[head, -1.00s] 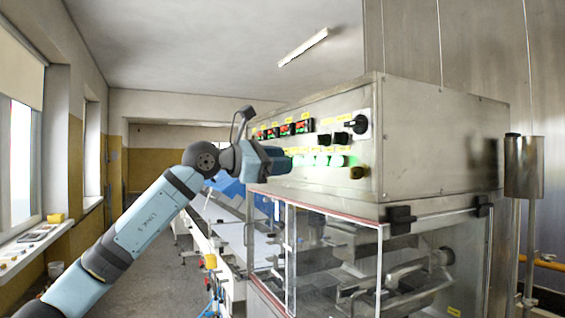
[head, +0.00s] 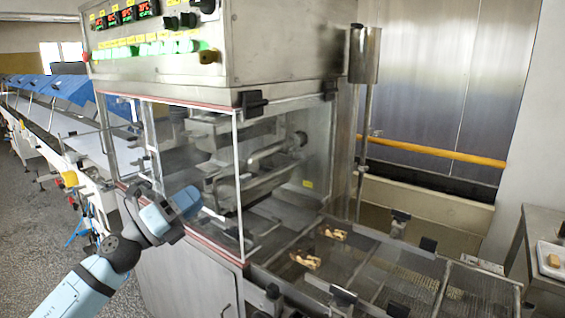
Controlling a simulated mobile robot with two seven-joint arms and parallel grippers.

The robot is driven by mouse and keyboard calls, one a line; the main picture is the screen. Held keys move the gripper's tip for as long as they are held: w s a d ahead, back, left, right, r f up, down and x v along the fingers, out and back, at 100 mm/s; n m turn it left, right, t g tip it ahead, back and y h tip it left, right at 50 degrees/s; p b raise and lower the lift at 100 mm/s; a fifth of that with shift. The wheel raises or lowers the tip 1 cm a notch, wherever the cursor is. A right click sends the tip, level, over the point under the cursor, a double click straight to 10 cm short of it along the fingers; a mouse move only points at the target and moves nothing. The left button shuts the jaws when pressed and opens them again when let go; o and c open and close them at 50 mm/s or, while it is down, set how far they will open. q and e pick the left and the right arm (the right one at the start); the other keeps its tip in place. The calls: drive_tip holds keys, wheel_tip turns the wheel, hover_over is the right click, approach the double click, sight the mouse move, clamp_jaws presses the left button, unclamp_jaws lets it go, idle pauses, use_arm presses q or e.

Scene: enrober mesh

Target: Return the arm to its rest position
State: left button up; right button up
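My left arm (head: 78,290) comes in from the lower left in the head view, pale blue with dark joints. I see no object held. The gripper is well below the control panel (head: 150,45) with its lit green buttons and red displays. My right gripper is not in view.
The steel enrober (head: 285,45) fills the middle, close to my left arm. Its mesh belt (head: 405,285) runs out at the lower right, carrying brown-and-tan pieces (head: 305,260). A conveyor line with blue covers (head: 65,88) stands at left. A tray (head: 551,255) is at far right.

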use_arm(q)
drive_tip(key=s+f+n+t+y, duration=0.1)
drive_tip(key=s+f+n+y, duration=0.35)
drive_tip(key=f+n, duration=0.45)
drive_tip(key=s+a+f+n+t+y, duration=0.1)
drive_tip(key=s+f+n+y, duration=0.5)
drive_tip(key=f, duration=0.5)
drive_tip(key=s+f+n+t+y, duration=0.1)
drive_tip(key=s+f+n+y, duration=0.15)
drive_tip(key=f+n, duration=0.7)
drive_tip(key=s+d+f+n+g+y, duration=0.1)
drive_tip(key=s+f+n+g, duration=0.65)
drive_tip(key=s+f, duration=1.05)
wheel_tip(320, 180, up, 14)
drive_tip(key=s+t+p, duration=0.1)
drive_tip(key=s+p, duration=0.1)
drive_tip(key=p, duration=1.1)
drive_tip(key=shift+a+r+n, duration=0.15)
drive_tip(key=shift+a+n, duration=0.15)
drive_tip(key=shift+a, duration=0.1)
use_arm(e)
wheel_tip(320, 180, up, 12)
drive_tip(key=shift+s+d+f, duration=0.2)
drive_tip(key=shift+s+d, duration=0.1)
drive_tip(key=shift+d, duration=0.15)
use_arm(q)
drive_tip(key=shift+t, duration=0.25)
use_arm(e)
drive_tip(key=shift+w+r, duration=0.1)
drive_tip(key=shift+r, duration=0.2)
